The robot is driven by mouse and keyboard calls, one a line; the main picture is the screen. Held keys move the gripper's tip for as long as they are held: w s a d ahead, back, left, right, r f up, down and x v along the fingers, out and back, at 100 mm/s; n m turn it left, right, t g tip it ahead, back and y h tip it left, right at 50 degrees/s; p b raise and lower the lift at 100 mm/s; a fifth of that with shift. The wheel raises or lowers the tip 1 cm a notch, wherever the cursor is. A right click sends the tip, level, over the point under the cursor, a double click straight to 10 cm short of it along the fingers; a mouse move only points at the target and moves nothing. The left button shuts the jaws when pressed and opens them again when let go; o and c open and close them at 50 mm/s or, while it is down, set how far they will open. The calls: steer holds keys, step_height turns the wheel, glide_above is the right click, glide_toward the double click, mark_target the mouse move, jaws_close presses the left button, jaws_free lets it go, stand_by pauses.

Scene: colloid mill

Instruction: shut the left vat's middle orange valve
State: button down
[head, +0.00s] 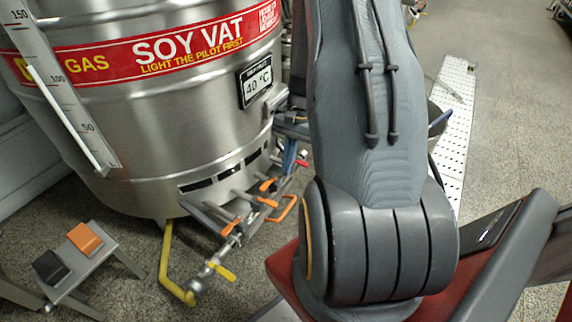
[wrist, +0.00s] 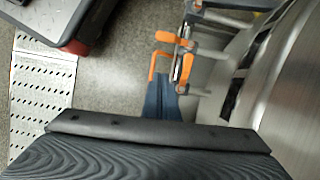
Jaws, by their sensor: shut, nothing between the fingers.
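The left vat is a steel tank (head: 150,115) with a red "SOY VAT" band in the head view. Pipe stubs with orange valve handles leave its lower front. One orange handle (head: 229,226) is nearest the camera, small orange handles (head: 267,201) sit in the middle, and an orange loop (head: 292,204) is on the right. The wrist view shows an upright orange handle (wrist: 187,43) and the orange loop (wrist: 153,66) beside it. I cannot tell how far each valve is open.
A yellow pipe (head: 168,265) and yellow-handled valve (head: 222,271) are low under the vat. A small stand (head: 88,268) bears orange and black blocks at lower left. A perforated walkway (head: 455,110) runs at right. Speckled floor is open at upper right.

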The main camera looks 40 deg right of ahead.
mark_target(272, 203)
steer(key=s+a+f+b, duration=0.2)
steer(key=a+f+b, duration=0.2)
steer(key=a+f, duration=0.1)
steer(key=shift+s+a+f, duration=0.25)
steer(key=shift+a+f, duration=0.15)
stand_by(0.3)
